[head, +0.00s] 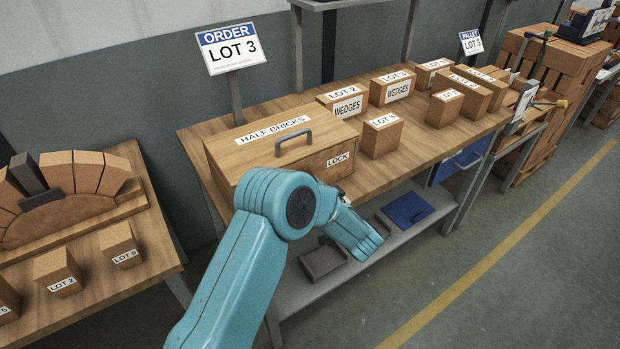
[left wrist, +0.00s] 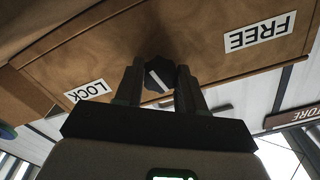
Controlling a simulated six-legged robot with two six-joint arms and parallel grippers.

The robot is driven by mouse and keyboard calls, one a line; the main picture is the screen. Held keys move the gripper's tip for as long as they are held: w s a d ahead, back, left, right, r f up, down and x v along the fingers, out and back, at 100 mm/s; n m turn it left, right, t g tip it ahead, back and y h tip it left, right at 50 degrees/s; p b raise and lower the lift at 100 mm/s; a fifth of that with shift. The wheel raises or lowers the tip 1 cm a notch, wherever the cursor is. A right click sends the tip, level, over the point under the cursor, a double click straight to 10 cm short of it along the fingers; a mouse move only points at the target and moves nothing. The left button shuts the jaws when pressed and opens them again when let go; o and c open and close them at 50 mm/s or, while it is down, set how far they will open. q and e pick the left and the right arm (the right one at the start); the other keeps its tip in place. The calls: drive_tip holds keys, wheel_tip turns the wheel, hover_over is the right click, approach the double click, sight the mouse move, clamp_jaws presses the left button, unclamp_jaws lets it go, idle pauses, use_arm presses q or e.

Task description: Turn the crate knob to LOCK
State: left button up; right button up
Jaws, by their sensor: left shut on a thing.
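The wooden crate (head: 232,158) marked HALF BRICKS stands on the table with its lid down and a grey handle on top. Its LOCK label (head: 338,159) shows at the right of the front face; my left arm hides the knob and the FREE label there. In the left wrist view, the picture is upside down. The black knob (left wrist: 158,78) with a white pointer line sits between the two fingers of my left gripper (left wrist: 160,71), which is shut on it. The LOCK label (left wrist: 87,91) is at left, the FREE label (left wrist: 260,33) at right. The pointer lies aslant, aimed squarely at neither label.
A small LOT 5 box (head: 382,137) stands close right of the crate, with LOT 2 (head: 343,101) and LOT 3 (head: 392,88) WEDGES boxes behind. A lower shelf holds a dark tray (head: 323,262) and a blue item (head: 406,208). The floor at right is clear.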

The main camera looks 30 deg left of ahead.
use_arm(q)
drive_tip(key=shift+s+f+m+p, duration=0.15)
drive_tip(key=shift+m+p, duration=0.25)
drive_tip(key=shift+m, duration=0.4)
drive_tip(key=shift+f, duration=0.1)
drive_tip(key=o, duration=1)
drive_tip(key=shift+o, duration=0.2)
drive_tip(key=shift+d, duration=0.1)
drive_tip(key=b+v, duration=0.2)
drive_tip(key=v, duration=1.4)
drive_tip(key=shift+d, duration=0.1)
